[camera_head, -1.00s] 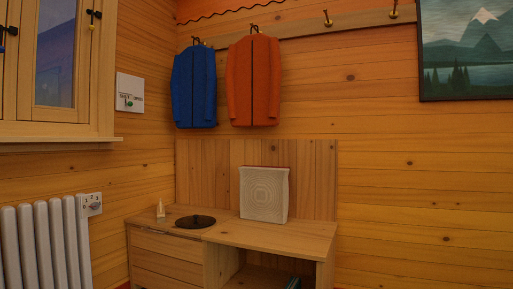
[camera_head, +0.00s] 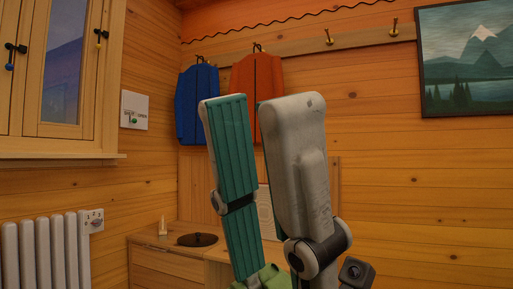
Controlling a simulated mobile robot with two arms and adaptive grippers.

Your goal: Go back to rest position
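My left gripper (camera_head: 254,104) has come up into the middle of the head view, with both fingers pointing upward. Its teal pads show, and a clear gap stands between the fingertips, so it is open with nothing held. It hides much of the wooden bench (camera_head: 157,265) and most of the white patterned panel (camera_head: 264,212) standing on it. It also covers part of the orange jacket (camera_head: 257,80) and the edge of the blue jacket (camera_head: 196,105). My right gripper is not in view.
The bench carries a dark round disc (camera_head: 198,239) and a small pale cone-like object (camera_head: 162,228). A white radiator (camera_head: 50,255) and a wooden window (camera_head: 75,75) are at the left. A landscape picture (camera_head: 465,60) hangs at the right. The wall below it looks clear.

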